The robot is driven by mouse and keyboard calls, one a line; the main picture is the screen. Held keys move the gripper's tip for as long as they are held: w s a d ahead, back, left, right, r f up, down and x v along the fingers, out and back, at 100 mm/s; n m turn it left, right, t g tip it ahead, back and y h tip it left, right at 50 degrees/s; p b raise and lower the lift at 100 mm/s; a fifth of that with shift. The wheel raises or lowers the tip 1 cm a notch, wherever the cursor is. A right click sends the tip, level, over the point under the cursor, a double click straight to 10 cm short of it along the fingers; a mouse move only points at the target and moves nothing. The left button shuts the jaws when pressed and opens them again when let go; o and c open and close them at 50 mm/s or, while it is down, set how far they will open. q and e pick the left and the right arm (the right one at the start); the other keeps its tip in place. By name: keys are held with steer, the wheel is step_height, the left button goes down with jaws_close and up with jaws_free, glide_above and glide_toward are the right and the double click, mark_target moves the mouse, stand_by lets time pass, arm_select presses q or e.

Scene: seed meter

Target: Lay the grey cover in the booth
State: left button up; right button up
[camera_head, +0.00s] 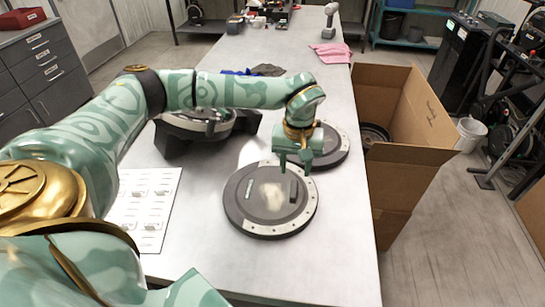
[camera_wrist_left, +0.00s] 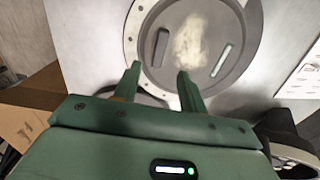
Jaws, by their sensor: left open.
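A round grey cover (camera_head: 270,205) lies flat on the table, with a paler dotted rim, a dark raised bar, a green strip and a pale worn patch. It also shows in the left wrist view (camera_wrist_left: 222,82). My left gripper (camera_head: 294,168) is open and empty over the cover's far edge, apart from the bar. In the left wrist view the fingertips (camera_wrist_left: 160,70) point toward the bar (camera_wrist_left: 161,48). A second round disc (camera_head: 330,146) lies behind the gripper, partly hidden by it. I cannot tell which thing is the booth. My right gripper is out of view.
An open cardboard box (camera_head: 420,150) stands right of the table, with a dark round part (camera_head: 374,136) inside. A dark seed-meter-like housing (camera_head: 185,135) sits behind my left arm. A white printed sheet (camera_head: 147,205) lies left of the cover. The table's near right is clear.

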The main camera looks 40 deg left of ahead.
mark_target(294, 188)
arm_select(q)
steer(key=f, duration=0.3)
steer(key=f+b, duration=0.1)
steer(key=f, duration=0.3)
steer(key=shift+s+d, duration=0.15)
steer(key=shift+d, duration=0.05)
steer(key=shift+r, duration=0.1)
jaws_close()
